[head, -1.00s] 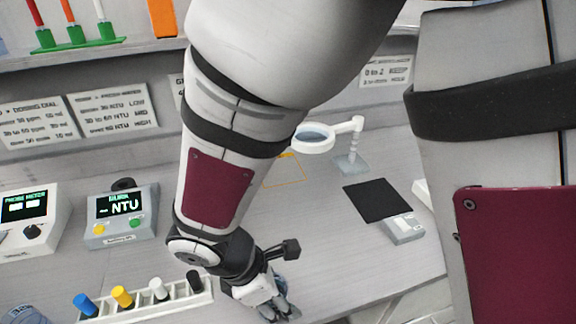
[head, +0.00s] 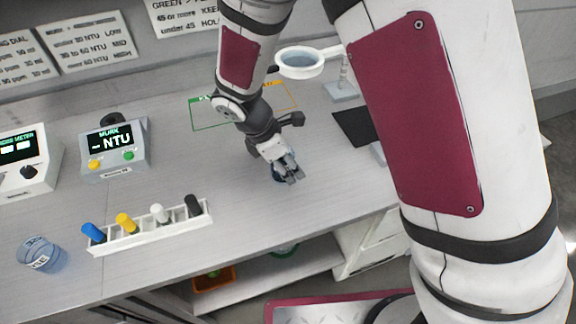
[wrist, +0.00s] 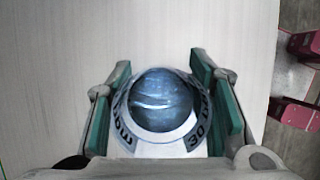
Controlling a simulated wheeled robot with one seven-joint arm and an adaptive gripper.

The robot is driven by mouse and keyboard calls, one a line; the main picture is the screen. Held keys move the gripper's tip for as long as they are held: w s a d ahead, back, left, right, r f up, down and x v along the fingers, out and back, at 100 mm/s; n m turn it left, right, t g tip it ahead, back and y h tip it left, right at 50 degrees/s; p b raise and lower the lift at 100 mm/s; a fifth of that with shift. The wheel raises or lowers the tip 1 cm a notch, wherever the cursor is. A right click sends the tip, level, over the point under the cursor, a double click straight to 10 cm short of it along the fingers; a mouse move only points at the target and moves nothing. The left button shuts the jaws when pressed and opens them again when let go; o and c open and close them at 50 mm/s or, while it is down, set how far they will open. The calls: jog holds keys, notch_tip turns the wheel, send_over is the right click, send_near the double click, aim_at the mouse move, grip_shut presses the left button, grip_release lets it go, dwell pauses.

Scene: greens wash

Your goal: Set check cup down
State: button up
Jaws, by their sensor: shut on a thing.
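The check cup, a round cup with dark blue liquid and a pale rim lettered "30" and partly "ppm" (wrist: 162,101), sits between my finger pads in the wrist view. In the head view, my gripper (head: 287,174) points down over the bench and is shut on the cup, which is mostly hidden by the fingers. The cup looks upright and low over the bench; I cannot tell whether its base touches. A green outline (head: 193,115) lies on the bench behind my gripper, partly hidden by my arm. An orange outline (head: 293,97) lies to its right.
A white rack (head: 150,236) with several coloured-capped pieces stands left of my gripper. Another bluish cup (head: 40,254) stands further left. The turbidity meter (head: 115,148), magnifier (head: 301,63) and black pad (head: 362,126) stand around. Bench around my gripper is clear; its front edge is near.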

jog(key=shift+f, duration=1.15)
jog(key=shift+f, duration=0.2)
jog(key=o, duration=1.2)
jog(key=shift+r, duration=0.1)
jog(key=b+v, duration=0.1)
jog(key=v, duration=1.1)
jog(key=shift+r, duration=0.1)
